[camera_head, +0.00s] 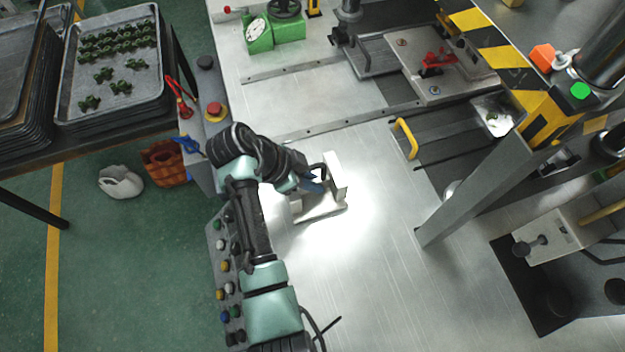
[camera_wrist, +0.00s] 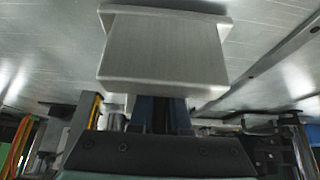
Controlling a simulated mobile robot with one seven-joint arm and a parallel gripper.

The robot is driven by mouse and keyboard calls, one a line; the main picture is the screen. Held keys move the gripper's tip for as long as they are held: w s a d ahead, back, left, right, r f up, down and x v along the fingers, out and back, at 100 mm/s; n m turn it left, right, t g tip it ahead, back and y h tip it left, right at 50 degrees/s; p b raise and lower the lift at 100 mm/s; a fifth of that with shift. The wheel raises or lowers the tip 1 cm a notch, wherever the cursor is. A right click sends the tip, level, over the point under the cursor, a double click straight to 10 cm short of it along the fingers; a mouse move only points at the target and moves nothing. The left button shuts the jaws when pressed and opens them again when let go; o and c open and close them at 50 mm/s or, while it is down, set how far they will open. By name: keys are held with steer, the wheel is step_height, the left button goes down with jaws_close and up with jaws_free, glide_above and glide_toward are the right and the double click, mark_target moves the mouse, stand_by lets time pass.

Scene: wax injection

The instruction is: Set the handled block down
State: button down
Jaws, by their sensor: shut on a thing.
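The handled block is a pale grey metal piece with an upright plate (camera_head: 337,178) and a flat, wider part (camera_head: 322,209) below it. In the head view it is at or just over the bright metal table, in front of my gripper (camera_head: 316,180). I cannot tell whether it touches the table. In the wrist view the block (camera_wrist: 163,52) fills the upper middle, with its broad face towards the camera. My gripper's blue fingers (camera_wrist: 160,114) are shut on it; the handle itself is mostly hidden.
The metal table (camera_head: 380,270) is clear around the block. A button panel (camera_head: 225,260) runs along its left edge, with a red stop button (camera_head: 214,110). A yellow handle (camera_head: 406,138) and striped machine frame (camera_head: 490,50) stand to the right. Trays with green pieces (camera_head: 115,60) are far left.

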steer(key=shift+w+f, duration=0.1)
steer(key=shift+f, duration=0.2)
steer(key=c, duration=0.9)
jaws_free()
steer(key=shift+f, duration=0.15)
steer(key=v, duration=1.2)
